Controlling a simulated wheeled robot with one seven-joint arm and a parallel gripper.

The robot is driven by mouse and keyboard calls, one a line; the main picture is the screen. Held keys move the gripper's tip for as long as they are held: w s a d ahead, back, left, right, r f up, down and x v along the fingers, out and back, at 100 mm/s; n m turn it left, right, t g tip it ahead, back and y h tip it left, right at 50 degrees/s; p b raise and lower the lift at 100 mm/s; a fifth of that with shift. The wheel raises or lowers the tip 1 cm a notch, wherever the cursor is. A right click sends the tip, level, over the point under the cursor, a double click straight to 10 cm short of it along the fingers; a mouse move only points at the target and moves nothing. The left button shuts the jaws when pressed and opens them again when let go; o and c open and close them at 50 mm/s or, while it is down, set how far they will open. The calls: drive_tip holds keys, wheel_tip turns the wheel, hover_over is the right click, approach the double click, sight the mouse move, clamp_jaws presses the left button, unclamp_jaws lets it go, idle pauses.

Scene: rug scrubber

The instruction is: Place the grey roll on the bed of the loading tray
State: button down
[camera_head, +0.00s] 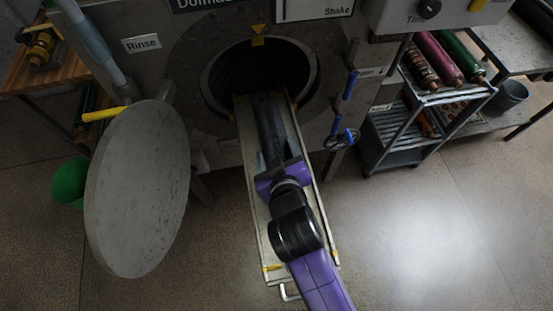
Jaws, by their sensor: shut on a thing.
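The loading tray (262,238) is a long pale bed with raised side edges. It runs out of the round opening of the machine toward me. The grey roll (269,128) lies lengthwise over the tray bed, its far end near the opening. My gripper (279,167), on the purple and black arm, is over the tray and shut on the near part of the roll. The fingertips and the near end of the roll are partly hidden by my wrist. I cannot tell whether the roll touches the bed.
The round door (138,190) hangs open at the left, with a yellow handle (92,114). A green bucket (68,182) stands behind it. A rack (412,125) with several coloured rolls stands at the right, beside a dark bucket (509,97). The floor at the lower right is clear.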

drive_tip(key=shift+f, duration=2.05)
drive_tip(key=shift+f, duration=0.2)
drive_tip(key=shift+c, duration=1.2)
unclamp_jaws()
drive_tip(key=shift+f, duration=0.1)
